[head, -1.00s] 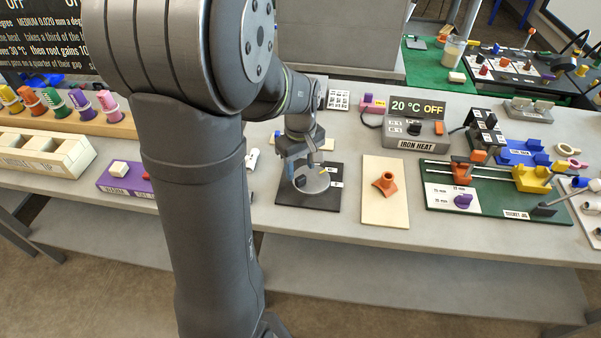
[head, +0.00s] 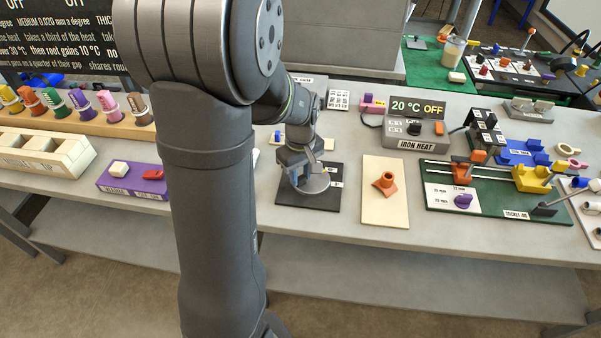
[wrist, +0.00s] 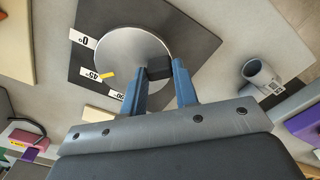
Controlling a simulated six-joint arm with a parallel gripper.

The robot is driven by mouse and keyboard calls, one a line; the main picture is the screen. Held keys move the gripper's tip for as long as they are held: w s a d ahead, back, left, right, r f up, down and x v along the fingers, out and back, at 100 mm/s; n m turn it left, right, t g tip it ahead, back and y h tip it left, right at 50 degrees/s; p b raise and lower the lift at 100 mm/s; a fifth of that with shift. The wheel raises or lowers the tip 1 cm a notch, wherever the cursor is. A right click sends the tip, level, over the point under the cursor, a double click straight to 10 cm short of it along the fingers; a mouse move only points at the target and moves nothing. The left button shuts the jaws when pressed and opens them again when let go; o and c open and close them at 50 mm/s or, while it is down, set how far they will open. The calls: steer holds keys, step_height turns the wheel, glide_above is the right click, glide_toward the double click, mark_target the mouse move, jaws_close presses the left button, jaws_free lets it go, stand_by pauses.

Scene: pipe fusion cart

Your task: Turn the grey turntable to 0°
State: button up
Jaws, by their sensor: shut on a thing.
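The grey turntable (wrist: 118,45) is a round disc on a black base plate (wrist: 200,40). In the head view the turntable (head: 317,184) shows partly behind my gripper. White labels on the plate read 0° (wrist: 82,39), 45° (wrist: 90,75) and one partly covered, apparently 90° (wrist: 116,95). The disc's yellow mark (wrist: 108,75) lies close to the 45° label. A black block (wrist: 158,68) stands on the disc near its rim. My gripper (wrist: 157,70) is shut on this block, with its blue fingers on either side.
A cream board with an orange fitting (head: 385,183) lies right of the plate. A grey cup-like part (wrist: 260,75) is beside the plate in the wrist view. A purple box (head: 135,180) stands to the left. The green socket jig (head: 480,208) is farther right.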

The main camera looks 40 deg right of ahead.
steer(key=shift+w+m, duration=0.1)
steer(key=shift+m, duration=0.2)
steer(key=m, duration=0.2)
steer(key=w+m, duration=0.1)
steer(key=m, duration=0.1)
steer(key=shift+w+d, duration=0.15)
steer(key=shift+w+d+m, duration=0.2)
steer(key=shift+w+m, duration=0.1)
steer(key=shift+m, duration=0.8)
steer(key=shift+w+d+m, duration=0.15)
steer(key=shift+w+m, duration=0.1)
steer(key=shift+m, duration=0.85)
steer(key=shift+o, duration=0.2)
steer(key=o, duration=1)
steer(key=shift+c, duration=0.2)
steer(key=shift+r, duration=0.1)
step_height(320, 180, up, 17)
steer(key=shift+r, duration=0.15)
